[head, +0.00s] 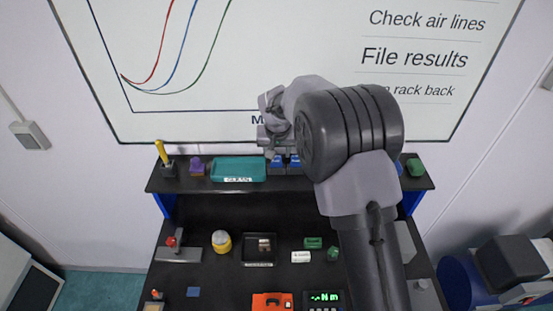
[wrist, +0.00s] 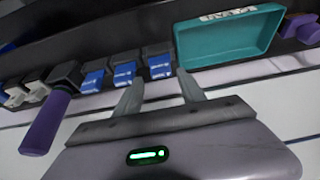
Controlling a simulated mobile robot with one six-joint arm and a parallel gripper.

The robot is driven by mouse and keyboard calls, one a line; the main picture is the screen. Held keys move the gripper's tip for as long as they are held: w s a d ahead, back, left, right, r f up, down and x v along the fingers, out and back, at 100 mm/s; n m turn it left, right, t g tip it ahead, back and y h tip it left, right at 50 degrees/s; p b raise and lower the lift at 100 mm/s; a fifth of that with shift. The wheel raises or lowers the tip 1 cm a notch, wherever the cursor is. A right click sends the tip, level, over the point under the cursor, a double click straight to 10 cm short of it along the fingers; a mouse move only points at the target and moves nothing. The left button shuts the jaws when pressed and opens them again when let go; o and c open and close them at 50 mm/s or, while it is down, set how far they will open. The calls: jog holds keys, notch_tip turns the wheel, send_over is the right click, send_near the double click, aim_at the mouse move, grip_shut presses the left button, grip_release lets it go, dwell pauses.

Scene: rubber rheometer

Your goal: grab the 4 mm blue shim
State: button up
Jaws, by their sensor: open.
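Three blue pieces with pale labels stand in dark holders on the shelf. In the wrist view they are a left one (wrist: 94,76), a middle one (wrist: 124,73) and a right one (wrist: 158,64). The labels are too small to read, so I cannot tell which is the 4 mm shim. My gripper (wrist: 162,88) is open and empty, its fingers pointing towards the shelf, with the right blue piece beyond the gap. In the head view two blue pieces (head: 277,164) show just below my gripper (head: 276,150); my arm hides shelf space to their right.
A teal tray (wrist: 228,35) stands close beside the right blue piece in the wrist view. A purple handle (wrist: 45,124) sticks out at left.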

aim_at(276, 157)
jog(key=p+x, duration=0.1)
jog(key=x, duration=0.3)
jog(key=shift+s+a+f, duration=0.1)
jog(key=shift+a+f, duration=0.05)
jog(key=shift+f, duration=0.1)
jog(key=shift+w+f, duration=0.15)
jog(key=shift+w, duration=0.05)
jog(key=shift+s, duration=0.25)
jog(key=c, duration=0.5)
jog(key=shift+w, duration=0.1)
grip_shut()
